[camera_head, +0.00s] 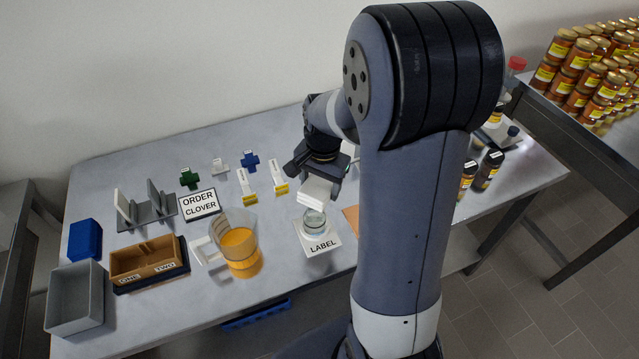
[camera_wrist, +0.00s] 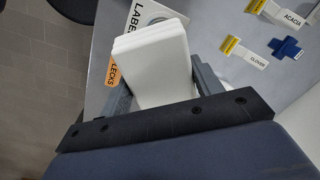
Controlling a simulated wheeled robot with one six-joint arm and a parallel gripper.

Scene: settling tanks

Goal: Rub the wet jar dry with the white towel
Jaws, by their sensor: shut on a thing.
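My gripper (camera_head: 322,176) is shut on the white towel (camera_head: 316,192), a folded block that also fills the middle of the wrist view (camera_wrist: 150,62). The towel is right above the small clear jar (camera_head: 314,222). I cannot tell whether they touch. The jar stands upright on the white plate marked LABEL (camera_head: 321,246). In the wrist view the towel hides most of the jar, and part of the LABEL plate (camera_wrist: 140,12) shows beside it. Any water on the jar is too small to see.
A beaker of orange liquid (camera_head: 241,250) stands left of the plate. Behind are the ORDER CLOVER sign (camera_head: 199,205), label strips (camera_head: 279,176) and a blue cross (camera_head: 250,161). A brown ONE/TWO tray (camera_head: 146,262) and grey bin (camera_head: 76,300) are at left. Dark bottles (camera_head: 487,169) stand right.

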